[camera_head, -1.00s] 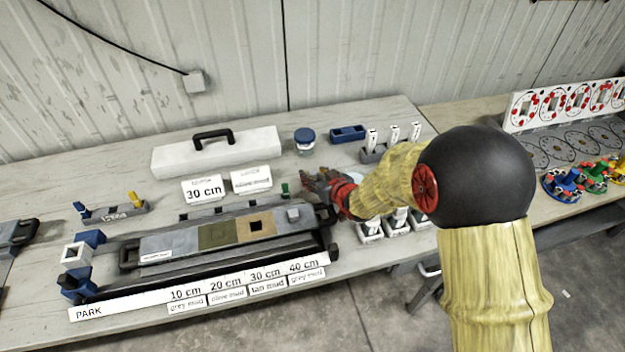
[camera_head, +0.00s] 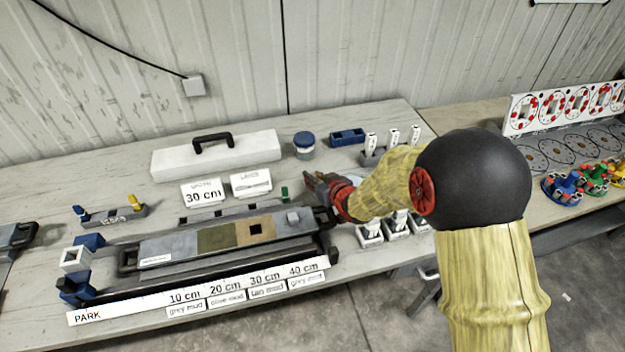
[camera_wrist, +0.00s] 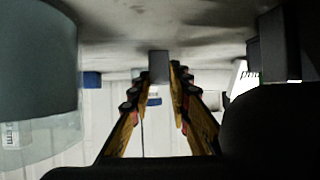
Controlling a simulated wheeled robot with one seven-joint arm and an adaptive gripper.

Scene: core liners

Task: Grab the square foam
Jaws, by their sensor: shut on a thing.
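My gripper (camera_wrist: 160,72) is shut on a small grey square block (camera_wrist: 159,66), seen between the fingertips in the wrist view; it looks like the square foam. In the head view my gripper (camera_head: 314,184) is just above the right end of the split core liner (camera_head: 170,250), and the block in it cannot be made out. Another small light-grey block (camera_head: 293,217) sits on the liner's right grey section. A square dark hole (camera_head: 255,229) shows in the tan section beside it.
A lidded jar (camera_head: 304,145) and a blue block (camera_head: 347,137) stand behind my gripper. White-labelled tools in holders (camera_head: 372,232) stand to its right. A white case (camera_head: 217,155) and the "30 cm" card (camera_head: 204,193) are at the back.

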